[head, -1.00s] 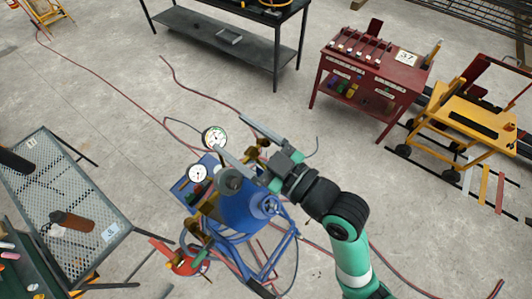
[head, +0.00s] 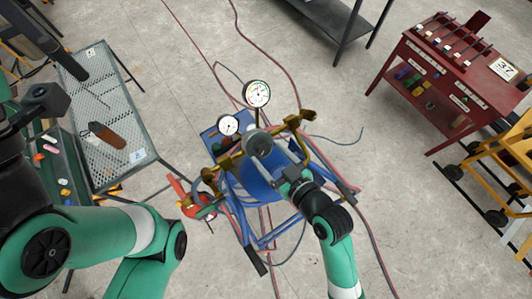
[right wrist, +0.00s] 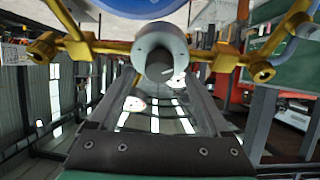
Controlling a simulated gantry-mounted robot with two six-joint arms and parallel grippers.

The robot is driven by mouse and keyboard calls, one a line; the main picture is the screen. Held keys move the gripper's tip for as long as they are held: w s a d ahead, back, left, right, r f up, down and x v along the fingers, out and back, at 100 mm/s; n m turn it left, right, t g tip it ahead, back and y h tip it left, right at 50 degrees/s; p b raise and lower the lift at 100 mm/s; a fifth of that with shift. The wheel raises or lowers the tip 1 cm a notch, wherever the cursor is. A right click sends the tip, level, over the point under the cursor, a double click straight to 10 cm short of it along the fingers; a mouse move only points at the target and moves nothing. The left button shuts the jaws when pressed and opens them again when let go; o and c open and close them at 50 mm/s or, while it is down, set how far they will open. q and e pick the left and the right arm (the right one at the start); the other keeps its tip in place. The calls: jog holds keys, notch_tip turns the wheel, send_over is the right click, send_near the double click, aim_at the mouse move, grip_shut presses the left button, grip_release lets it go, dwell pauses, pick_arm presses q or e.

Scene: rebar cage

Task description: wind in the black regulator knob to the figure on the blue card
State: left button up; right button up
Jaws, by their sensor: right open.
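The regulator knob (head: 258,143), a dark grey round cylinder, is on the brass pipework of the blue cart, below two white dial gauges (head: 257,94) (head: 228,125).
A red cart (head: 445,75) bears a white card reading 37 (head: 504,68). A yellow cart (head: 515,150) is at right. Red hoses cross the floor.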

aim_at(262, 148)
jog(key=shift+b+x, duration=0.45)
jog(key=shift+x, duration=0.75)
jog(key=shift+w, duration=0.1)
grip_shut()
